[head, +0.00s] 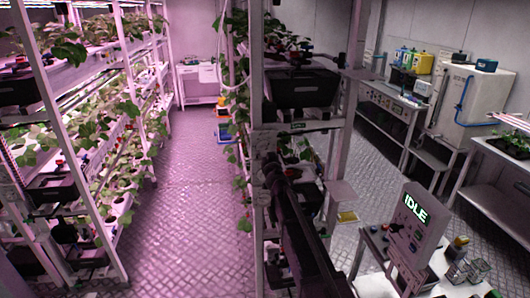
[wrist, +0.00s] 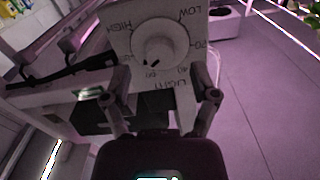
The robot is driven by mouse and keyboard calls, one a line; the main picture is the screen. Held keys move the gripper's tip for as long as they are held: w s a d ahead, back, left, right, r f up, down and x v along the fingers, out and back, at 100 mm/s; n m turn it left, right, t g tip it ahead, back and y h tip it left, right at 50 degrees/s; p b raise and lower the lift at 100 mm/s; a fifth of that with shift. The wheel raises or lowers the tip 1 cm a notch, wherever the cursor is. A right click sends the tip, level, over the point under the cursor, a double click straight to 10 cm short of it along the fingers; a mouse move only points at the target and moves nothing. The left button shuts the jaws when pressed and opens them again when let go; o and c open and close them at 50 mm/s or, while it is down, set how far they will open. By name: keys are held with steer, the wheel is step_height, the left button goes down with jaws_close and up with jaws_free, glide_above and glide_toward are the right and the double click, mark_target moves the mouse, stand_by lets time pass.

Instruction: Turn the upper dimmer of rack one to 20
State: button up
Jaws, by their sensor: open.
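In the wrist view a pale plate carries a round white dimmer knob (wrist: 158,44), marked HIGH, LOW and LIGHT with numbers around it. The label 20 is at the right of the knob, 40 at the lower right, and what looks like 60 is below. A dark mark on the knob's lower rim points down towards that lower label. My gripper (wrist: 160,82) is open, with one finger to each side below the knob. Its fingers appear apart from the knob. In the head view I cannot pick out the gripper or this knob.
A planted rack (head: 95,140) lines the left, with a clear metal-floored aisle (head: 190,200) beside it. The middle rack's post (head: 258,130) stands close.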

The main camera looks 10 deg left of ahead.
mark_target(264, 149)
steer(key=shift+x, duration=1.25)
jaws_close()
